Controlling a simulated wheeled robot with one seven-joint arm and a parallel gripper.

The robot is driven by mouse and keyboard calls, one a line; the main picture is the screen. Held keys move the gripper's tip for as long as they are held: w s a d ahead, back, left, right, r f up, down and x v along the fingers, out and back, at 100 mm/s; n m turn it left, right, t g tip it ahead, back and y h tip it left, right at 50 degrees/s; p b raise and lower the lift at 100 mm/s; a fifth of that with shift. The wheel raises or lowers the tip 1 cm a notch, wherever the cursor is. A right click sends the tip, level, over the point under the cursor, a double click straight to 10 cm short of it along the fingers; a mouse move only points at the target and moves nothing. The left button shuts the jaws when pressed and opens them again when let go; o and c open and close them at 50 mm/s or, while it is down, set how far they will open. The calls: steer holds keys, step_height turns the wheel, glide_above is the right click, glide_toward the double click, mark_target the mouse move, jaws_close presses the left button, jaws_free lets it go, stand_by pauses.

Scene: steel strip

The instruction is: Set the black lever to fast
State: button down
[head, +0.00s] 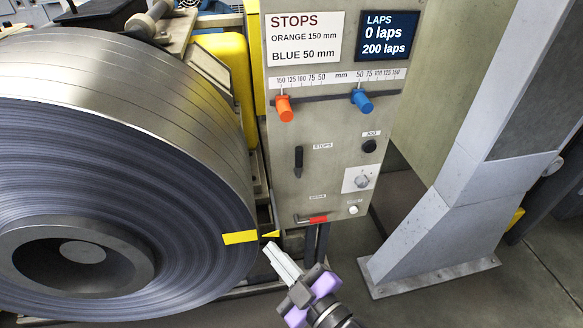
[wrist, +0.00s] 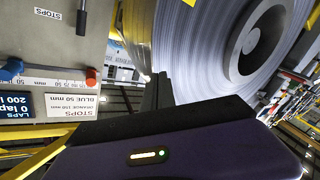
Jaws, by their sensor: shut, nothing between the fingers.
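The black lever (head: 299,158) is a short upright handle on the left side of the grey control panel (head: 330,125). A small label reading STOPS is beside its top. I see no readable "fast" mark. In the wrist view the lever (wrist: 82,20) is at the upper left, seen upside down. My gripper (head: 270,248) is shut and empty, below and left of the lever, clear of the panel and close to the coil's lower right edge. Its dark fingers (wrist: 158,92) also show in the wrist view, apart from the lever.
A large steel coil (head: 120,75) with a yellow mark fills the left. The panel also carries an orange stop (head: 284,108), a blue stop (head: 362,101), a black jog knob (head: 369,146), a dial (head: 362,181) and a red handle (head: 318,219). A grey post stands right.

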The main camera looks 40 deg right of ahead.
mark_target(299, 165)
steer(key=w+d+n+g+h+b, duration=0.1)
steer(key=w+d+n+g+h, duration=0.2)
steer(key=w+d+n+h, duration=0.2)
steer(key=w+d+f+h, duration=0.1)
steer(key=w+d+h, duration=0.2)
steer(key=w+d, duration=0.2)
steer(key=shift+w+d+h, duration=0.3)
steer(key=shift+w+d, duration=0.05)
steer(key=shift+d, duration=0.7)
steer(key=w+d+p, duration=0.3)
steer(key=w+d, duration=0.3)
steer(key=d, duration=0.3)
steer(key=shift+w+d, duration=0.25)
steer(key=shift+d, duration=0.1)
steer(key=shift+d+b, duration=0.1)
steer(key=shift+b, duration=0.2)
